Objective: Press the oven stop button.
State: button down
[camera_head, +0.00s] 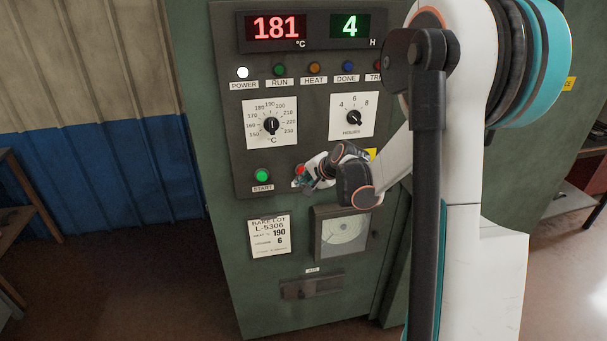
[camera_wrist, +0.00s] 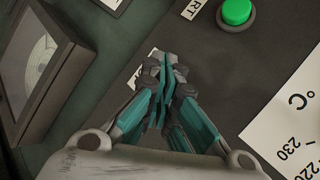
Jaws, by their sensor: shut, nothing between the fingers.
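The oven's control panel (camera_head: 310,105) faces me on a green cabinet. The red stop button (camera_head: 299,170) shows partly at the tip of my gripper (camera_head: 303,178), right of the green start button (camera_head: 263,175). In the wrist view my gripper (camera_wrist: 167,58) is shut and empty, its fingertips over the panel. A white label (camera_wrist: 143,68) lies partly behind the fingers there. The stop button is hidden in that view, and I cannot tell whether the fingertips touch it. The green start button (camera_wrist: 236,11) shows at the top of the wrist view.
The red display (camera_head: 275,28) reads 181 and the green one (camera_head: 349,26) reads 4. The white power lamp is lit. Temperature (camera_head: 271,125) and hours (camera_head: 353,117) dials sit above the buttons. A chart recorder (camera_head: 345,232) and a lot card (camera_head: 269,236) are below.

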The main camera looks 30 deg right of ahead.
jog(key=shift+s+a, duration=0.25)
jog(key=shift+s, duration=0.5)
jog(key=shift+s+a, duration=0.2)
jog(key=shift+s, duration=0.6)
jog(key=shift+s+a, duration=0.25)
jog(key=shift+s, duration=0.5)
